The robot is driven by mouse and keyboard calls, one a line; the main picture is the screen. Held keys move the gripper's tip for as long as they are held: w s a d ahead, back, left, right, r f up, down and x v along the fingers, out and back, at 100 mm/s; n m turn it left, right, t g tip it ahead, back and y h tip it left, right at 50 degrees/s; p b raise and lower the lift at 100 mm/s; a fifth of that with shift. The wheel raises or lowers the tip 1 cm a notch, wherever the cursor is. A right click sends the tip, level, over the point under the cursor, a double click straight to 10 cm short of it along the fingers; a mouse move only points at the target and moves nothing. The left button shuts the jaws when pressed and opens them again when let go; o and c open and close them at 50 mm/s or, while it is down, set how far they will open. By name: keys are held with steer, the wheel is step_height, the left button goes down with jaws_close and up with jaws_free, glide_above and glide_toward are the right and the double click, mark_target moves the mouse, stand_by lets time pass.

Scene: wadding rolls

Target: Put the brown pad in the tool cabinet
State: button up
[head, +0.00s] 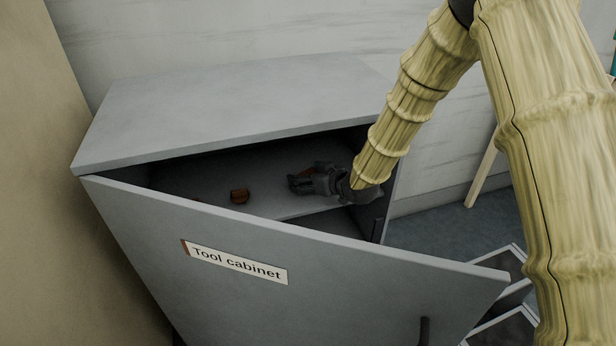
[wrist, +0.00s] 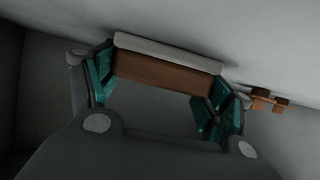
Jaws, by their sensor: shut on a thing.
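The brown pad (wrist: 165,75) is between the fingers of my gripper (wrist: 160,85) in the wrist view, with a pale strip along its far edge. My gripper is shut on it. In the head view my gripper (head: 301,179) is inside the tool cabinet (head: 240,108), over the upper shelf (head: 270,205) toward the right side. Only a small brown bit of the pad shows beside the fingers there. I cannot tell whether the pad touches the shelf. The grey cabinet's door (head: 300,265) stands partly open and hides the lower inside.
A small brown object (head: 239,195) lies on the shelf left of my gripper. An orange-brown object (wrist: 265,102) shows right of the fingers in the wrist view. The cabinet's top and right wall are close to my arm. Grey-framed items (head: 500,265) stand on the floor at right.

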steer(key=shift+r, duration=0.1)
steer(key=o, duration=1.1)
steer(key=shift+s+d+r, duration=0.1)
steer(key=v, duration=1.1)
steer(key=shift+s+d+r, duration=0.1)
steer(key=shift+s+d, duration=0.1)
steer(key=shift+s, duration=0.1)
